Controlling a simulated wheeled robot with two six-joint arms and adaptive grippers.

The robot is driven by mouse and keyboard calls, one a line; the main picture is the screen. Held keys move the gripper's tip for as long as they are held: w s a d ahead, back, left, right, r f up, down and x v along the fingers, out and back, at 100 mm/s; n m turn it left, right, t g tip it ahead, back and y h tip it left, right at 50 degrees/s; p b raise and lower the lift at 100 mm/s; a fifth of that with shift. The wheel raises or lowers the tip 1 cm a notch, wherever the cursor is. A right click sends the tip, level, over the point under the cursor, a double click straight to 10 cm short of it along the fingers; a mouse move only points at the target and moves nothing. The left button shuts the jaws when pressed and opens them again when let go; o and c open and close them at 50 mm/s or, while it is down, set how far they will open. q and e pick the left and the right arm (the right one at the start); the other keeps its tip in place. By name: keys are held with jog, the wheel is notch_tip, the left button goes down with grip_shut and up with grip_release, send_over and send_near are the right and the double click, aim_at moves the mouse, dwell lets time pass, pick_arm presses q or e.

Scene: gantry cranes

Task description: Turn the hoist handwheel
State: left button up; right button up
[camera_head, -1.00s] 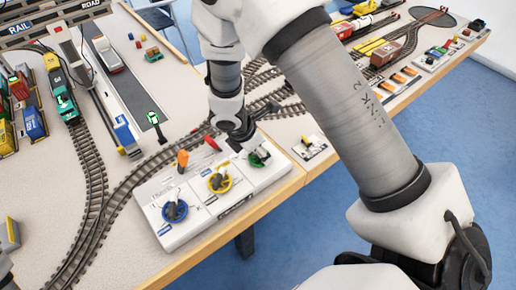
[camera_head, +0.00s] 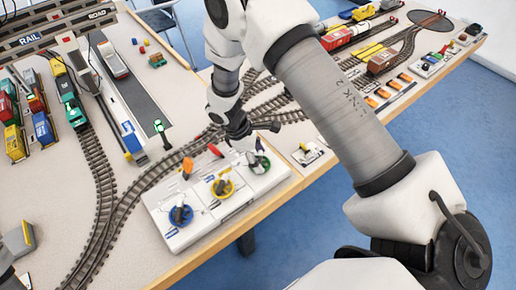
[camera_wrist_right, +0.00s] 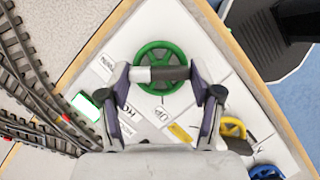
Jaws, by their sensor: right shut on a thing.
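A pale control panel (camera_head: 206,228) lies at the near table edge with three coloured handwheels. The green handwheel (camera_head: 264,166) is at its right end. In the right wrist view the green wheel (camera_wrist_right: 160,52) lies beside printed labels, one reading "UP" and one starting "HO". My right gripper (camera_head: 247,151) is over the green wheel. In the wrist view my right gripper (camera_wrist_right: 161,76) is shut on the wheel's white and dark grey handle (camera_wrist_right: 170,73), a bar lying between its two fingers. The gripper hides part of the wheel in the head view.
A yellow handwheel (camera_head: 222,188) and a blue handwheel (camera_head: 181,215) stand left of the green one. An orange lever (camera_head: 187,167) and a red lever (camera_head: 215,150) stand behind them. Rail tracks (camera_head: 105,190) curve past the panel's left. Blue floor is beyond the table edge.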

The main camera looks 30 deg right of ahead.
jog(key=shift+r+m, duration=0.1)
jog(key=shift+m, duration=0.4)
jog(key=o, duration=1.1)
jog(key=shift+o, duration=0.2)
jog(key=v, duration=1.2)
jog(key=shift+w+d, duration=0.15)
jog(key=shift+d, duration=0.05)
